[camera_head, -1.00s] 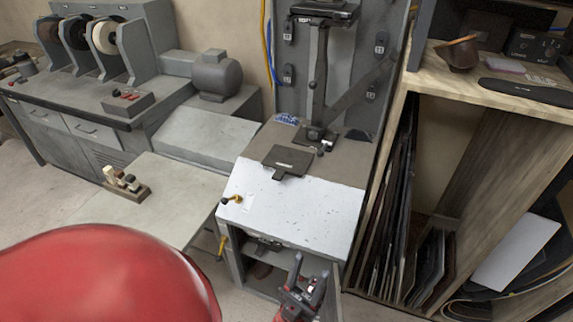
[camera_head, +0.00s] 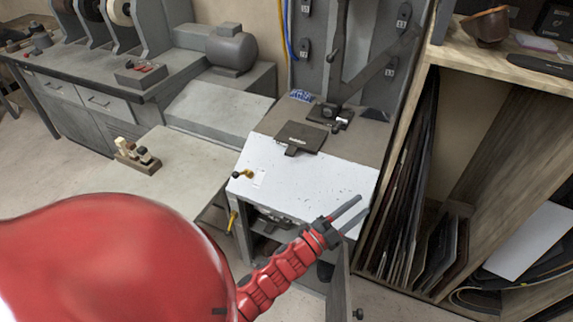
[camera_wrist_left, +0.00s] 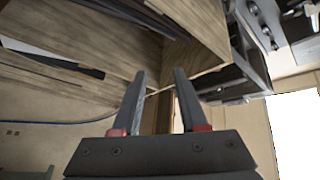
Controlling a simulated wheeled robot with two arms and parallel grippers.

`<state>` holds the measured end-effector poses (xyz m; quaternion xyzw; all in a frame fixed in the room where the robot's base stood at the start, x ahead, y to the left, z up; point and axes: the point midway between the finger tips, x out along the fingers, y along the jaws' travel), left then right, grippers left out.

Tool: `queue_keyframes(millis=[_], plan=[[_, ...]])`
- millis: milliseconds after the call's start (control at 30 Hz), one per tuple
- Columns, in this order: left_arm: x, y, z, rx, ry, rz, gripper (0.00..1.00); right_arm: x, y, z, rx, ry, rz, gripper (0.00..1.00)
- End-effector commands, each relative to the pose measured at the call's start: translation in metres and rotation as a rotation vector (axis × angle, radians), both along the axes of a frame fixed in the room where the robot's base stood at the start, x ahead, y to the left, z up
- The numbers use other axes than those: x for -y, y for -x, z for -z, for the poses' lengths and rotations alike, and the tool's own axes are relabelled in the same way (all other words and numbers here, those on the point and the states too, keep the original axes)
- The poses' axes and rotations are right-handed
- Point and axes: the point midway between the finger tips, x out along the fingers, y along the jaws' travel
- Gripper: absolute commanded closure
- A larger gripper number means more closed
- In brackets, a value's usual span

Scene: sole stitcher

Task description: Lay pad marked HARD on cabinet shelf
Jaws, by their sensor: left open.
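A dark flat square pad with a tab (camera_head: 300,137) lies on top of the grey press stand, near the post; I cannot read any marking on it. Below the white sloped front (camera_head: 300,185) is the open cabinet (camera_head: 244,243), partly hidden by my red left arm; its door (camera_head: 339,285) stands open. My left gripper (camera_head: 355,210) is in front of the cabinet's right side, below and right of the pad, pointing up and right. In the left wrist view its fingers (camera_wrist_left: 160,95) are apart with nothing between them. My right gripper is not in view.
A wooden rack (camera_head: 480,85) with upright dark sheets stands close on the right.

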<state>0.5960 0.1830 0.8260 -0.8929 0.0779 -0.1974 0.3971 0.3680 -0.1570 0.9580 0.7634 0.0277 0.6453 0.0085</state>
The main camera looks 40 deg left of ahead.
Motion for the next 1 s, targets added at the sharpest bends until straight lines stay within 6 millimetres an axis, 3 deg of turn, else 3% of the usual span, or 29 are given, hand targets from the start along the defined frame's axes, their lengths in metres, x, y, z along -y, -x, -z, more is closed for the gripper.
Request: queue_keyframes(millis=[33,100,167,300,400,500,667,1000], plan=[[-0.024,-0.015,0.022,-0.072,-0.102,-0.087,0.57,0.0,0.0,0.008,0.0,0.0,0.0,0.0],[-0.067,-0.031,0.044,-0.175,-0.243,-0.229,0.57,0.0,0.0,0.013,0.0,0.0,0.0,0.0],[-0.107,-0.038,0.055,-0.247,-0.352,-0.354,0.57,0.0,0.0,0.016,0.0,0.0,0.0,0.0],[-0.191,-0.037,0.059,-0.37,-0.549,-0.614,0.57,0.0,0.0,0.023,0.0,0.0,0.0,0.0],[-0.23,-0.029,0.054,-0.421,-0.627,-0.743,0.57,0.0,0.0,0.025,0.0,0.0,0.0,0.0],[-0.25,-0.023,0.048,-0.446,-0.667,-0.812,0.57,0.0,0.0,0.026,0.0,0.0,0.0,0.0],[-0.259,-0.026,0.047,-0.453,-0.677,-0.834,0.57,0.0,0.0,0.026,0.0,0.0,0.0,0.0],[-0.277,-0.062,0.051,-0.453,-0.672,-0.831,0.57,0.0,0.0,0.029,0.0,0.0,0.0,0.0]])
